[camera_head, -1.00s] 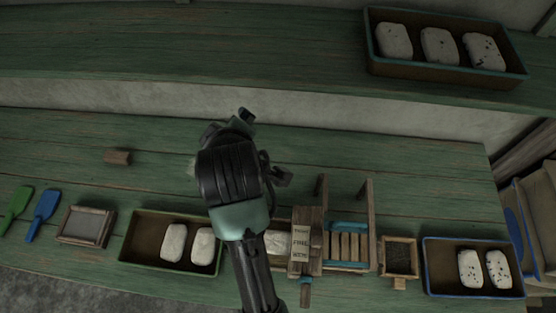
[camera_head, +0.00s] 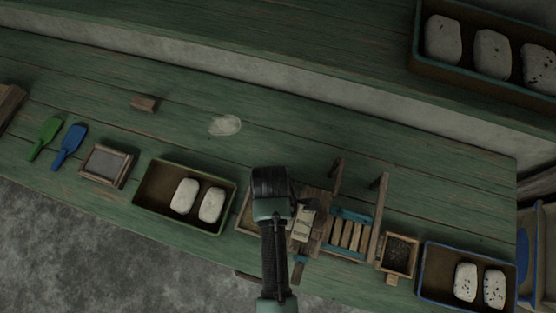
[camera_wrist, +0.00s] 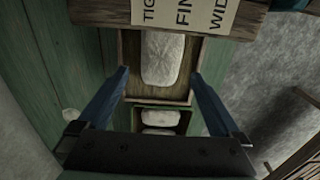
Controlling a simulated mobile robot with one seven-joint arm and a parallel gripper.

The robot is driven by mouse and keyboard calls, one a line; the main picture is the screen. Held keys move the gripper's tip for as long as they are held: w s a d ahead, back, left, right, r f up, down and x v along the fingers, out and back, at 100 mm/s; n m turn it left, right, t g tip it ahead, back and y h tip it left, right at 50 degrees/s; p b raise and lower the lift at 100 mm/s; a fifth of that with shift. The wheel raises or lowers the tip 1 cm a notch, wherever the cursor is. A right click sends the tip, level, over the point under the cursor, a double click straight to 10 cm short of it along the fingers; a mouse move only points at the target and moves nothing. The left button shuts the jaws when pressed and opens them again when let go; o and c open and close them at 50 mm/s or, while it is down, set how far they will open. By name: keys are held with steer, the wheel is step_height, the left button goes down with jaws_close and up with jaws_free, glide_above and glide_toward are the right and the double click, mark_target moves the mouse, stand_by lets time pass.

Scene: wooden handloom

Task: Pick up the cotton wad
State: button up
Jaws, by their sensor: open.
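A pale, soft-edged wad (camera_head: 225,125), which looks like the cotton wad, lies alone on the green bench. A pale patch that looks like it shows at the left of the wrist view (camera_wrist: 70,115). My gripper (camera_wrist: 158,72) is open and empty, its two blue fingers spread. Beyond and between them, a white block (camera_wrist: 163,58) lies in a small wooden box (camera_wrist: 128,58) beside the loom. In the head view my wrist hides most of this box and the fingers.
The wooden loom (camera_head: 350,235) with a lettered card (camera_head: 303,225) stands right of my wrist. A green-rimmed tray (camera_head: 150,190) and a blue-rimmed tray (camera_head: 428,265) hold white blocks. A wooden block (camera_head: 144,103) lies near the wad.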

steer(key=shift+a+f+p, duration=0.15)
steer(key=shift+f+p, duration=0.25)
steer(key=shift+f, duration=2.05)
steer(key=shift+c, duration=0.3)
steer(key=c, duration=1.2)
